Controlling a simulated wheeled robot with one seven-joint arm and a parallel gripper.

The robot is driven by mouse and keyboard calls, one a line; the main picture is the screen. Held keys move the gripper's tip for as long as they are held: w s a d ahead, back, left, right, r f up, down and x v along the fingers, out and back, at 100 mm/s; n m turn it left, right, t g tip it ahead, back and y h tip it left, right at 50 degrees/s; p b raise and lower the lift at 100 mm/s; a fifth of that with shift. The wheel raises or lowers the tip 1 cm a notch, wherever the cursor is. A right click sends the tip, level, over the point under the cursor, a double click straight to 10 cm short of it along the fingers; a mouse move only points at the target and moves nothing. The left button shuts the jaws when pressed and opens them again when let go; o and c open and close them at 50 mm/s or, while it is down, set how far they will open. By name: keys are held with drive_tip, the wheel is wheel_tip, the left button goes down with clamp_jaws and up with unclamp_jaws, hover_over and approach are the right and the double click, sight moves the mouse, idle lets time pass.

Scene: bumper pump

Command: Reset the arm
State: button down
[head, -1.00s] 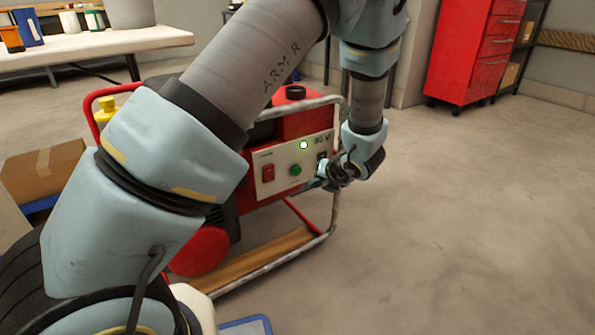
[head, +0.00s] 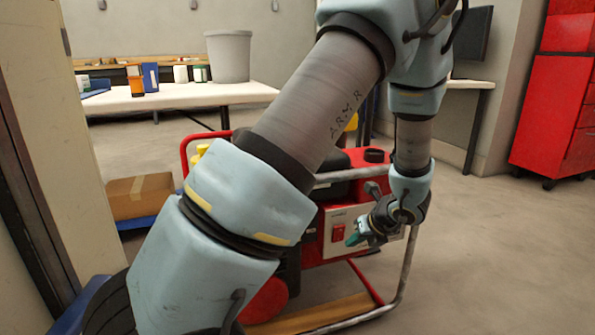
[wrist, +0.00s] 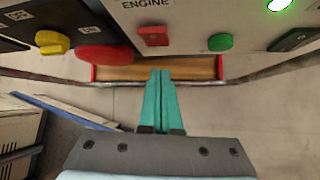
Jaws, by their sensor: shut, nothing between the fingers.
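My gripper (head: 355,240) is in front of the control panel of a red generator (head: 340,222) in the head view. Its teal fingers are together and empty, also in the wrist view (wrist: 160,75). The panel's red switch (head: 338,233) shows just left of the fingers in the head view. The wrist view shows the red switch (wrist: 154,36), a green button (wrist: 220,42) and a lit green light (wrist: 279,4) beyond the fingertips. The fingers appear apart from the panel. My wrist hides the right part of the panel in the head view.
The generator's tubular frame (head: 408,265) surrounds it. A white table (head: 190,96) with a grey bin (head: 229,57) stands behind, and a cardboard box (head: 139,196) lies at left. A red cabinet (head: 555,110) stands at back right. The floor at right is clear.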

drive_tip(key=s+a+r+n+g+h, duration=0.1)
drive_tip(key=s+a+r+n+g, duration=0.2)
drive_tip(key=a+n, duration=0.65)
drive_tip(key=s+a+r+n+h+p, duration=0.1)
drive_tip(key=s+a+r+n, duration=0.4)
drive_tip(key=n, duration=0.7)
drive_tip(key=s+a+r+n+g+h, duration=0.15)
drive_tip(key=a+r+n, duration=0.25)
drive_tip(key=a+n, duration=0.6)
wheel_tip(320, 180, up, 38)
drive_tip(key=s+n+p, duration=0.1)
drive_tip(key=p, duration=3.7)
drive_tip(key=shift+d+n+g, duration=0.35)
drive_tip(key=shift+f, duration=0.2)
